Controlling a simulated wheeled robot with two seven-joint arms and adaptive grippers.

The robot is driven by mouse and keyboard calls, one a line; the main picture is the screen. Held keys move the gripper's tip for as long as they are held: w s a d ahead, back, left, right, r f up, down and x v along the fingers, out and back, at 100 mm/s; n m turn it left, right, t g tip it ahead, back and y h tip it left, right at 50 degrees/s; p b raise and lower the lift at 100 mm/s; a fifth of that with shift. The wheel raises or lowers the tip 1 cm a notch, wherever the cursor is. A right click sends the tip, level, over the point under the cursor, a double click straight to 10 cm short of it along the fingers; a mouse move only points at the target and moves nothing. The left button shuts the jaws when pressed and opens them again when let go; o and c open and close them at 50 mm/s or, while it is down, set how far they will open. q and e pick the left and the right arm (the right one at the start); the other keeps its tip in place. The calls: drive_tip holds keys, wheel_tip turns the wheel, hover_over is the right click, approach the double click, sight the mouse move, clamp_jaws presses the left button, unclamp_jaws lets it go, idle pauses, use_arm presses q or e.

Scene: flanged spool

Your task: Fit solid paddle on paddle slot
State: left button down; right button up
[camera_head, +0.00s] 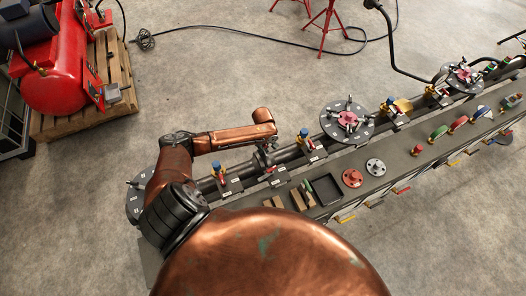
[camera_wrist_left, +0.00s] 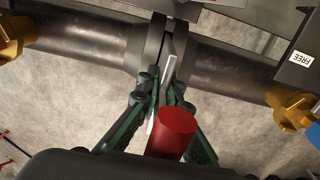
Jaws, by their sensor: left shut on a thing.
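My left gripper (camera_wrist_left: 161,92) is shut on the solid paddle (camera_wrist_left: 171,60), a thin pale grey plate with a red cylindrical end (camera_wrist_left: 173,128). The plate's far end stands at the gap between the two dark pipe flanges, the paddle slot (camera_wrist_left: 155,42). I cannot tell how deep it sits. In the head view my left gripper (camera_head: 265,151) is small, over the pipe run at the flange joint (camera_head: 262,160); the paddle is too small to make out there. My right gripper is not in view.
Brass fittings (camera_wrist_left: 290,108) flank the joint. A bench (camera_head: 335,165) with a dark tray (camera_head: 324,188), a red disc (camera_head: 352,178) and a grey disc (camera_head: 376,166) runs beside the pipe. A round flanged plate (camera_head: 365,128) stands further right. A red compressor (camera_head: 62,75) sits on a pallet.

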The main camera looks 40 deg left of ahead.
use_arm(q)
drive_tip(key=shift+f+b, duration=0.6)
drive_tip(key=shift+f, duration=0.9)
